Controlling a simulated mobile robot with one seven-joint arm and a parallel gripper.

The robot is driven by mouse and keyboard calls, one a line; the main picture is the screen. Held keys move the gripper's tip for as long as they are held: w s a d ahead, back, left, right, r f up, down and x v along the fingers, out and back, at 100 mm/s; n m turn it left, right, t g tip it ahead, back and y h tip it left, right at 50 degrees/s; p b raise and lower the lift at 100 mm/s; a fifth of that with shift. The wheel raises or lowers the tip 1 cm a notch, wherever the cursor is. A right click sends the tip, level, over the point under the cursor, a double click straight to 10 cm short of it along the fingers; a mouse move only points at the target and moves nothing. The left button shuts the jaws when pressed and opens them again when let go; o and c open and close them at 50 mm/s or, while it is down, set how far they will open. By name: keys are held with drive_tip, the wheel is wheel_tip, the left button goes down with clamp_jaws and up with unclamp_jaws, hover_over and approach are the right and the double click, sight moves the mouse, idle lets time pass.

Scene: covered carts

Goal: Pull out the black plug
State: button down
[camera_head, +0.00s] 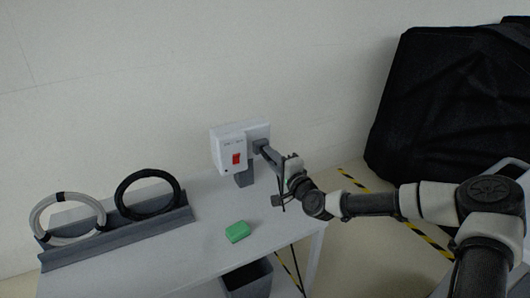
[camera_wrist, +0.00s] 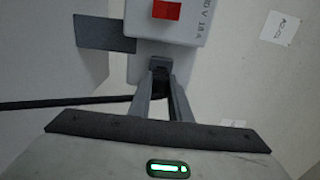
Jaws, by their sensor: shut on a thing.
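A white box with a red switch (camera_head: 229,152) is mounted at the wall above the table, and its lower part with the red switch (camera_wrist: 167,10) shows at the top of the wrist view. My gripper (camera_head: 262,147) reaches to the box's right side. In the wrist view, my gripper's fingers (camera_wrist: 161,88) are shut on the black plug (camera_wrist: 161,78), which sits at the grey socket (camera_wrist: 158,62). The fingers hide most of the plug, and I cannot tell how deep it sits. A black cable (camera_wrist: 60,103) runs off to the left.
The white table (camera_head: 215,205) bears a green block (camera_head: 238,231) and a grey rack (camera_head: 120,238) with a white cable coil (camera_head: 98,222) and a black coil (camera_head: 180,194). A dark bin (camera_head: 247,279) is below. A black-covered cart (camera_head: 450,105) stands at right.

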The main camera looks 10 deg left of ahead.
drive_tip(key=shift+v, duration=2.15)
